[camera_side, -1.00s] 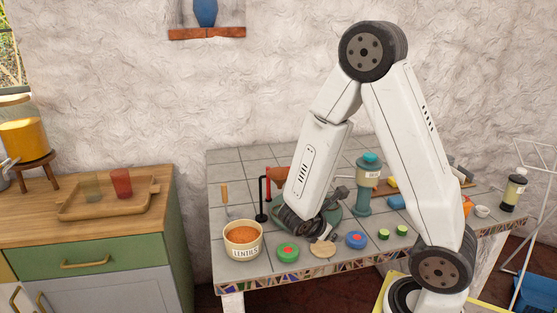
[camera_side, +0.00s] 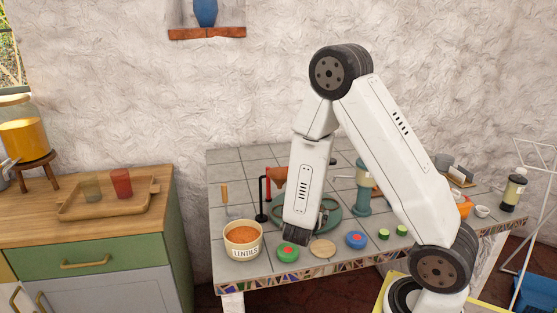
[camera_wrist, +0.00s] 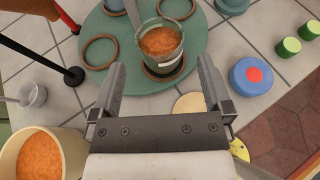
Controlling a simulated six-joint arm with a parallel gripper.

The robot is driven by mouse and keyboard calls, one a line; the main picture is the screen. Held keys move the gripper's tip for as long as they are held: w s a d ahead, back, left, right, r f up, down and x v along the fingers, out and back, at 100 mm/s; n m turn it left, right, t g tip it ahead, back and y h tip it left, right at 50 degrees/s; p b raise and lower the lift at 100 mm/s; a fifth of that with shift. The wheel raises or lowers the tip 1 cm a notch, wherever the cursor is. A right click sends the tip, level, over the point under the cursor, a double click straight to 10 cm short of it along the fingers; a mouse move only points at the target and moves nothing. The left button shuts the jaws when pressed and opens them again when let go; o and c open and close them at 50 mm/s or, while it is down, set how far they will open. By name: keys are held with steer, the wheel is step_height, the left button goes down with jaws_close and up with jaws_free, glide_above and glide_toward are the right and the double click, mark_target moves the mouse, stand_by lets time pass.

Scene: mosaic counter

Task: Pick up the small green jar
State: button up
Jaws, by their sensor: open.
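A small greenish glass jar (camera_wrist: 161,45) with orange contents and a dark lower band stands upright on a round green tray (camera_wrist: 107,26) in the wrist view. The tray also shows in the side view (camera_side: 330,212), where my arm hides the jar. My gripper (camera_wrist: 160,64) is open and empty. Its two fingers point toward the jar, their tips left and right of its base in the picture; I cannot tell how far apart they are in depth. Two small green cylinders (camera_wrist: 288,46) (camera_wrist: 310,30) stand at the right. A green disc with a red centre (camera_side: 288,252) lies at the counter's front.
A lentils bowl (camera_side: 243,242) stands left. A wooden disc (camera_side: 323,248) and a blue disc (camera_side: 356,240) lie along the front edge. A black stand (camera_side: 262,198) with a red post is left of the tray. Empty rings lie on the tray.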

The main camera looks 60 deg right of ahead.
steer(key=shift+x, duration=0.8)
steer(key=shift+d, duration=0.15)
steer(key=shift+x, duration=2.45)
steer(key=c, duration=1.3)
